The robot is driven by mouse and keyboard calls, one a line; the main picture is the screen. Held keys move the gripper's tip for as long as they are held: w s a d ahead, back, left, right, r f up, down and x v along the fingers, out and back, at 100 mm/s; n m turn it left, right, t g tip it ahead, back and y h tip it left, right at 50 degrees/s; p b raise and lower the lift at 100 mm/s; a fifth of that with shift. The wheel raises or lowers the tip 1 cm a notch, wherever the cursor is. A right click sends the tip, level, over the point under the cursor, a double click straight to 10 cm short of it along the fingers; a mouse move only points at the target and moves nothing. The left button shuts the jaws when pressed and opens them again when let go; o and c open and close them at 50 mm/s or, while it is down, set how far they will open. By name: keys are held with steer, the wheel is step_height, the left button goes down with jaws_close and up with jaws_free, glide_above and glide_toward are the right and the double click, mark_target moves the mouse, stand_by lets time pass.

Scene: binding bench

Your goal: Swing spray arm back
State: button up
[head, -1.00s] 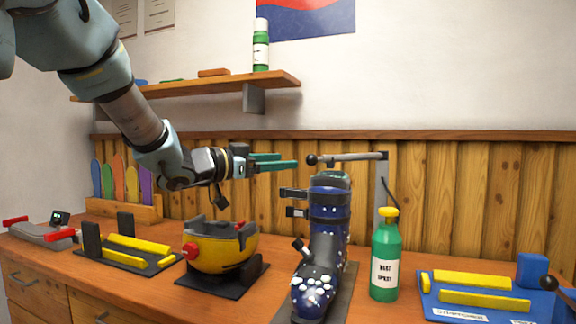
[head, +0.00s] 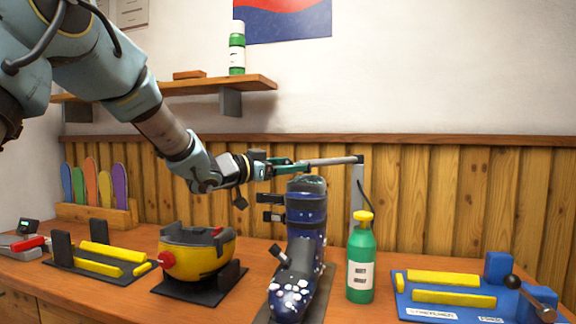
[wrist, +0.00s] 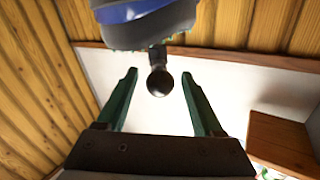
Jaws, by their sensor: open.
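The spray arm (head: 335,161) is a grey horizontal bar on an upright post, reaching left over the dark blue ski boot (head: 304,235). Its black ball knob (wrist: 159,81) sits between the fingers in the wrist view, with a gap on both sides. My gripper (head: 290,167) is open around the knob end, with green fingers; in the wrist view (wrist: 160,95) both fingers are apart. The knob is hidden by the fingers in the head view. A green spray bottle (head: 361,262) with a yellow cap stands below the post.
A yellow helmet-like bowl (head: 205,257) on a black stand and a black fixture with yellow bars (head: 100,262) are at left. A blue fixture (head: 445,300) is at right. A wooden shelf (head: 185,88) hangs above my gripper.

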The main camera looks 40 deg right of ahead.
jaws_close()
stand_by(0.3)
stand_by(1.0)
